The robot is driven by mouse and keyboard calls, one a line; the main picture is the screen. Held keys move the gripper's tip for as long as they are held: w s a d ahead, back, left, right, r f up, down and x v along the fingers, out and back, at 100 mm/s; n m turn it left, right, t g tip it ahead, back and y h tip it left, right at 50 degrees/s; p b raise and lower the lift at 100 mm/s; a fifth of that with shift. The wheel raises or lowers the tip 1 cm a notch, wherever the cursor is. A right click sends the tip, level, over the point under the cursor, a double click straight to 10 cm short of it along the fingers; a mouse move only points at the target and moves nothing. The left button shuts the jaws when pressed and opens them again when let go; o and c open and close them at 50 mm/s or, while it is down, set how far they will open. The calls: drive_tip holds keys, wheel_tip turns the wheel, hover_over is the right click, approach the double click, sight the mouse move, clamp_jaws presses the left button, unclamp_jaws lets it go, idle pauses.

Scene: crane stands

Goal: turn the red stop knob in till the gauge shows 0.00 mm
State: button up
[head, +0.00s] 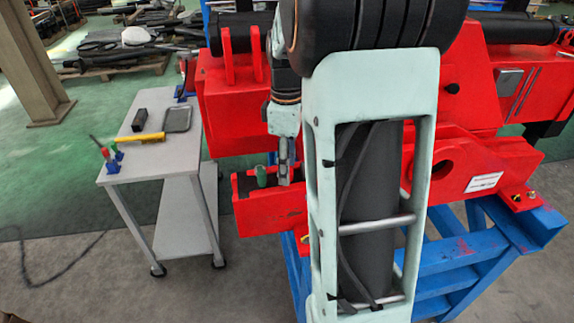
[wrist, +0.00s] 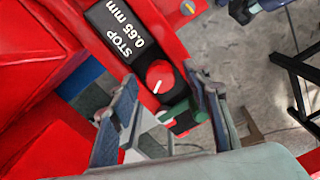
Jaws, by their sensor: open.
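The red stop knob (wrist: 160,76) with a white pointer line shows in the wrist view beside a black gauge (wrist: 122,30) reading "STOP 0.65 mm". The pointer slants toward the lower left. My gripper (wrist: 162,78) is open, one finger on each side of the knob in the picture. I see no finger clearly touching it, and cannot tell how far the tips are above it. In the head view my gripper (head: 284,172) points down at the red bracket (head: 270,215); the stop knob cannot be made out there.
A grey cart (head: 160,156) with a yellow tool (head: 140,138) stands left. Blue stand beams (head: 460,265) lie right.

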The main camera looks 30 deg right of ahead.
drive_tip(key=shift+f, duration=0.15)
drive_tip(key=shift+c, duration=0.4)
drive_tip(key=c, duration=1.1)
